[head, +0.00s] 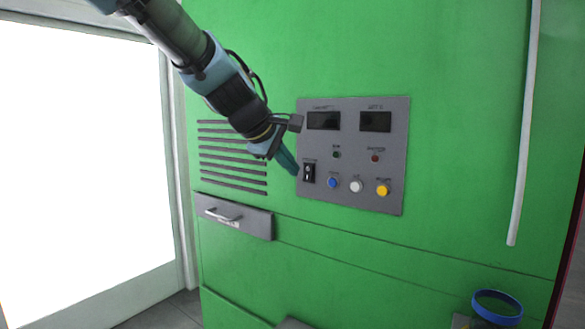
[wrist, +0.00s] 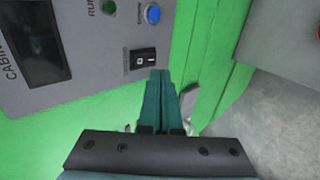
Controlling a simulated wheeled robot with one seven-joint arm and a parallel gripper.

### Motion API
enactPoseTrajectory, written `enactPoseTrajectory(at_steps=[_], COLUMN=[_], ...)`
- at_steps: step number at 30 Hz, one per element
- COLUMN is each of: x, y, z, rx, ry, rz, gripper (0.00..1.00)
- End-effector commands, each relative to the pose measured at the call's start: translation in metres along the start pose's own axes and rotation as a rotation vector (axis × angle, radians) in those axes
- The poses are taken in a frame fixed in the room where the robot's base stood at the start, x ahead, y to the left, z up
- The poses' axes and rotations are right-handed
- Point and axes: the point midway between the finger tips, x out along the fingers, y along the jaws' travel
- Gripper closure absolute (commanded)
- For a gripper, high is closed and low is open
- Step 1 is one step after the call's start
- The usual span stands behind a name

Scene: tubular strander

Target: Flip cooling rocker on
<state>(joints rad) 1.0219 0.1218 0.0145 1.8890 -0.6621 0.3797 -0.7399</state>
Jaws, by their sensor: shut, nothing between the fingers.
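The cooling rocker (head: 309,172) is a small black switch at the lower left of the grey control panel (head: 397,150). In the wrist view the rocker (wrist: 145,60) shows a white O and a white line mark, and its label is too small to read. My gripper (head: 294,171) is shut and empty, its teal fingers pointing at the panel just left of the rocker in the head view. In the wrist view the fingertips (wrist: 159,74) are right beside the rocker's edge; I cannot tell whether they touch it.
Blue (head: 333,183), white (head: 356,186) and yellow (head: 383,190) buttons sit right of the rocker. Two dark displays (head: 324,121) are above. A grey drawer (head: 255,222) with a handle lies below left, under dark vent slots (head: 232,155). A white pipe (head: 524,130) runs down the green cabinet at right.

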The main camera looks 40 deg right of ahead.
Motion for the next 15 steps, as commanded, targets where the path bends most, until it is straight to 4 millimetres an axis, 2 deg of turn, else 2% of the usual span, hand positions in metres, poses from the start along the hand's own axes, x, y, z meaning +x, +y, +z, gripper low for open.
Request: enactPoseTrajectory(at_steps=[8, 15], x=[-0.032, -0.068], y=[0.001, 0.002], z=[0.000, 0.000], rx=[0.001, 0.000], ry=[0.002, 0.002], rz=[0.004, 0.005], gripper=[1.00, 1.00])
